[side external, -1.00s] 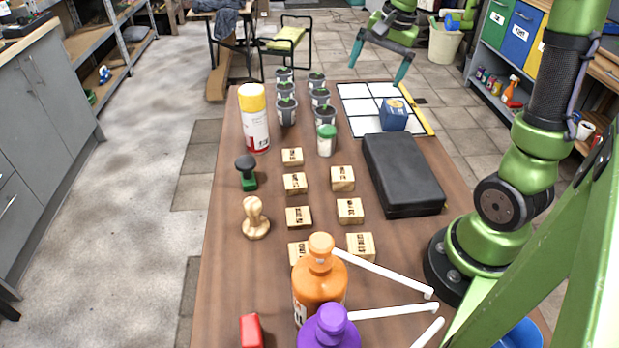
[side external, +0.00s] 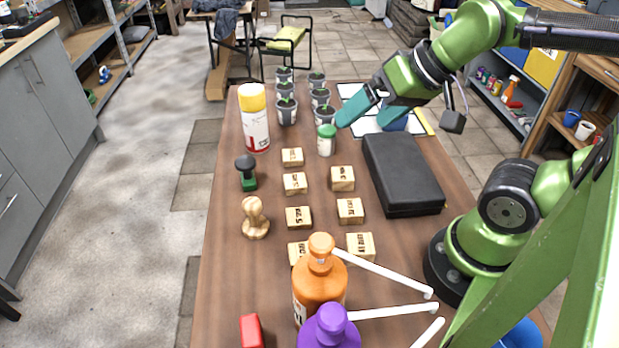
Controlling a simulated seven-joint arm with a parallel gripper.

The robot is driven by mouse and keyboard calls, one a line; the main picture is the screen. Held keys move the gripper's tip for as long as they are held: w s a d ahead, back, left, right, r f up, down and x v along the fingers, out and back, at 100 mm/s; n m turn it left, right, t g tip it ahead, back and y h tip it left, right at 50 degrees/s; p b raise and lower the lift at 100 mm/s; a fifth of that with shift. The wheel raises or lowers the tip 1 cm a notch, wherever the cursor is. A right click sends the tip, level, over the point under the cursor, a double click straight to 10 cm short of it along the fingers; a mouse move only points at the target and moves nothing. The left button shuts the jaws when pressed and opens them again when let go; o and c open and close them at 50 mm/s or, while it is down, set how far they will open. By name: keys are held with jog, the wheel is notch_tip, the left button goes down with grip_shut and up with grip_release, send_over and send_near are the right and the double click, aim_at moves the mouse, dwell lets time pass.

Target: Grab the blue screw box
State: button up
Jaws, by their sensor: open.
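The blue screw box (side external: 398,124) stands on the white gridded mat (side external: 352,91) at the far right of the table. Most of it is hidden behind my gripper, with only a little blue showing. My gripper (side external: 363,119) has teal fingers spread apart and nothing visible between them. It hangs above the table, in front of the box in this view, with its fingers pointing left and down. I cannot tell the exact gap between the fingers and the box.
A black case (side external: 402,172) lies just in front of the mat. A white jar with a green lid (side external: 326,141) and several potted seedlings (side external: 287,111) stand to the left. Stamped wooden blocks (side external: 342,178) fill the table's middle. A yellow-capped spray can (side external: 255,125) stands at the left edge.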

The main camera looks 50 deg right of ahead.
jog(key=w+d+f+m+g+h, duration=0.1)
jog(key=w+d+f+m+h, duration=0.1)
jog(key=d, duration=0.9)
jog(key=w+d+f+m+g+h, duration=0.1)
jog(key=w+d+f+m, duration=0.2)
jog(key=d, duration=0.8)
jog(key=w+d+f+m+g+h, duration=0.1)
jog(key=w+d+f+m+h, duration=0.1)
jog(key=d, duration=1)
jog(key=x, duration=1)
jog(key=shift+s+a+f, duration=0.15)
jog(key=shift+a+f, duration=0.1)
jog(key=shift+a, duration=0.05)
jog(key=shift+s+x, duration=0.15)
jog(key=shift+x, duration=1.35)
jog(key=shift+s+x, duration=0.1)
jog(key=shift+x, duration=1.35)
jog(key=shift+f, duration=0.1)
jog(key=shift+c, duration=0.2)
jog(key=c, duration=1.3)
